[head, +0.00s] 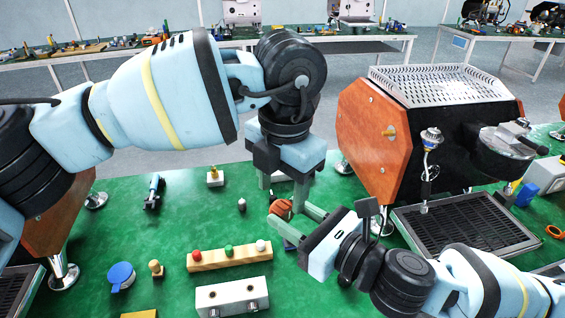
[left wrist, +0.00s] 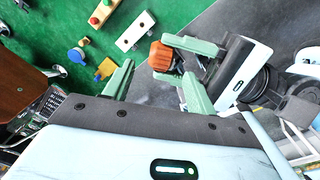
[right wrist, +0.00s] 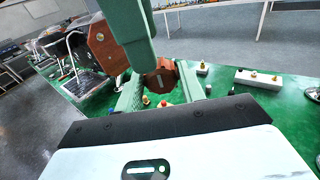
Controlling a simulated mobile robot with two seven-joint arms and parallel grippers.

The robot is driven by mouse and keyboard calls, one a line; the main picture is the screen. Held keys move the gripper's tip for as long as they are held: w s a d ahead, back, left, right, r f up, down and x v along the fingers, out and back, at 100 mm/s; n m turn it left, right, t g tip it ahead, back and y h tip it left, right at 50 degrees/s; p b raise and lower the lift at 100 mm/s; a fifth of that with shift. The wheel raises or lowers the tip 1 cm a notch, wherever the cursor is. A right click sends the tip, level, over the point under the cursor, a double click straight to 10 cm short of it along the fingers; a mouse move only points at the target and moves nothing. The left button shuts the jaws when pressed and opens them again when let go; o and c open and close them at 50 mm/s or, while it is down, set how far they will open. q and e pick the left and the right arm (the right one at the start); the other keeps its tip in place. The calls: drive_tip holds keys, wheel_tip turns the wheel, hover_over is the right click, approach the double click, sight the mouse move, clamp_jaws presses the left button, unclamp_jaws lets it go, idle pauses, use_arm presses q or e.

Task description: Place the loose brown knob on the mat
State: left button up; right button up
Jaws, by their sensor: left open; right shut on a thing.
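The brown knob (head: 281,208) is faceted and reddish-brown. It also shows in the left wrist view (left wrist: 161,56) and the right wrist view (right wrist: 160,76). My right gripper (head: 292,220) is shut on it and holds it above the green mat (head: 125,222). My left gripper (head: 283,194) is open, its fingers pointing down close around or beside the knob. In the left wrist view the knob appears between and beyond the left fingers; I cannot tell whether they touch it. One left finger crosses the top of the right wrist view.
A wooden strip with red, green and white knobs (head: 229,256) and a white block (head: 232,297) lie in front. A blue round part (head: 121,276) is at left. The espresso machine (head: 430,130) and drip tray (head: 465,226) stand right. Green surface is clear between the small parts.

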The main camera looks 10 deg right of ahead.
sight(281, 205)
use_arm(q)
drive_tip(key=shift+w+a+f, duration=0.1)
drive_tip(key=shift+f, duration=2.65)
drive_tip(key=c, duration=0.9)
drive_tip(key=shift+c, duration=0.8)
use_arm(e)
drive_tip(key=o, duration=1.3)
